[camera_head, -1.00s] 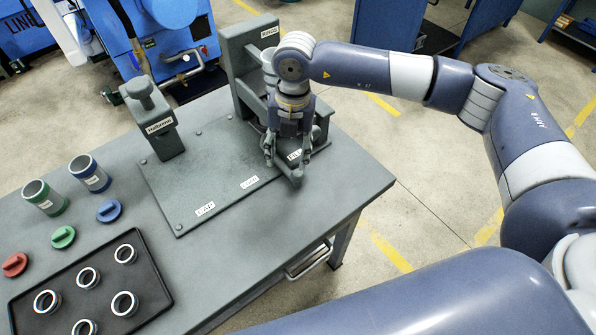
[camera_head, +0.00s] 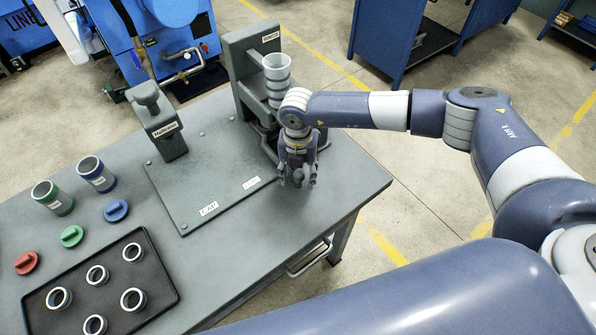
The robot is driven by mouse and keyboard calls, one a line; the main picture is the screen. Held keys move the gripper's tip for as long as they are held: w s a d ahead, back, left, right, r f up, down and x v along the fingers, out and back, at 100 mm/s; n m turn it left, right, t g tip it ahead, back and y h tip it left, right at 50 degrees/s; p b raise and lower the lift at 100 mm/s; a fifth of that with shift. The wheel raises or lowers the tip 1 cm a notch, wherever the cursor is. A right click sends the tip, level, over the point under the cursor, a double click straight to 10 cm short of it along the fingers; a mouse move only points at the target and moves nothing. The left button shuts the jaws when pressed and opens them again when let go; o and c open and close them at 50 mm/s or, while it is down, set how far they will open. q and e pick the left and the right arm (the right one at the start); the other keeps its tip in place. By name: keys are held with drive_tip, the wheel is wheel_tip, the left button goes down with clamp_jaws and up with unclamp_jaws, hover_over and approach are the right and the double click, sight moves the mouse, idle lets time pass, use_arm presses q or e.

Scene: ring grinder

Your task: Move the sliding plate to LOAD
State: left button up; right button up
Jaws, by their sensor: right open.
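The grey fixture has a flat base (camera_head: 210,185) with a label reading CAP (camera_head: 208,208) and a second, blurred label (camera_head: 251,182) to its right. Its upright (camera_head: 243,50) at the back carries a pale round hopper (camera_head: 277,75). My right gripper (camera_head: 297,181) is open, pointing down over the right end of the base near the table's front right edge. The sliding plate is mostly hidden behind this gripper and wrist; a dark part of the fixture (camera_head: 262,130) shows just left of it. I cannot tell whether the fingers touch the plate. My left gripper is out of view.
Green (camera_head: 53,197) and blue (camera_head: 97,174) cups, coloured caps (camera_head: 71,236) and a black tray (camera_head: 165,295) with several rings are on the left. The middle of the base is clear.

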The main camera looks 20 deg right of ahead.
clamp_jaws()
drive_tip(key=shift+a, duration=0.1)
drive_tip(key=s+a+b, duration=0.1)
drive_tip(key=a, duration=0.3)
drive_tip(key=s+a+b, duration=0.1)
drive_tip(key=s+a, duration=0.1)
drive_tip(key=a, duration=0.2)
drive_tip(key=s+a+b, duration=0.2)
drive_tip(key=a, duration=0.3)
drive_tip(key=shift+f, duration=0.15)
drive_tip(key=shift+s+a+b, duration=0.2)
drive_tip(key=shift+a+b, duration=0.1)
drive_tip(key=shift+a, duration=0.4)
